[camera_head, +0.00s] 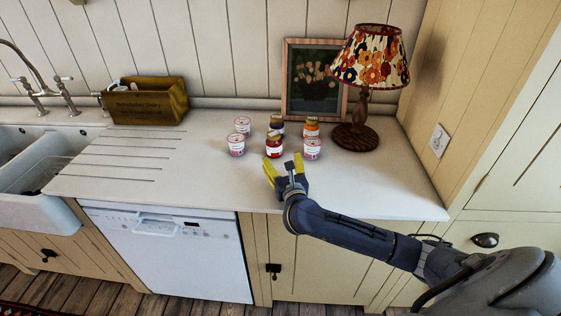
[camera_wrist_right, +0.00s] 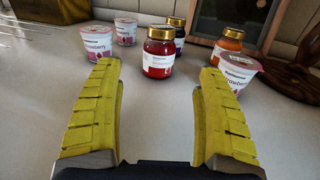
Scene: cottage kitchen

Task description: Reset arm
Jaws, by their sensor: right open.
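My right gripper (camera_head: 284,171) is low over the counter, with its yellow fingers apart and nothing between them; the fingers also show in the right wrist view (camera_wrist_right: 160,105). Just beyond the fingertips stands a red jam jar (camera_head: 274,147) with a gold lid, upright and seen ahead between the fingers in the wrist view (camera_wrist_right: 159,58). A strawberry yogurt pot (camera_head: 312,149) stands close to the right finger; whether they touch is unclear. My right arm comes in from the right. My left gripper is not in view.
More jars and pots stand close by: a dark jar (camera_head: 277,124), an orange jar (camera_head: 311,127), and yogurt pots (camera_head: 236,146) and (camera_wrist_right: 125,31). Behind are a framed picture (camera_head: 315,108) and a lamp (camera_head: 371,60). A wooden crate (camera_head: 147,104) and sink (camera_head: 38,205) are left. The front right counter is clear.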

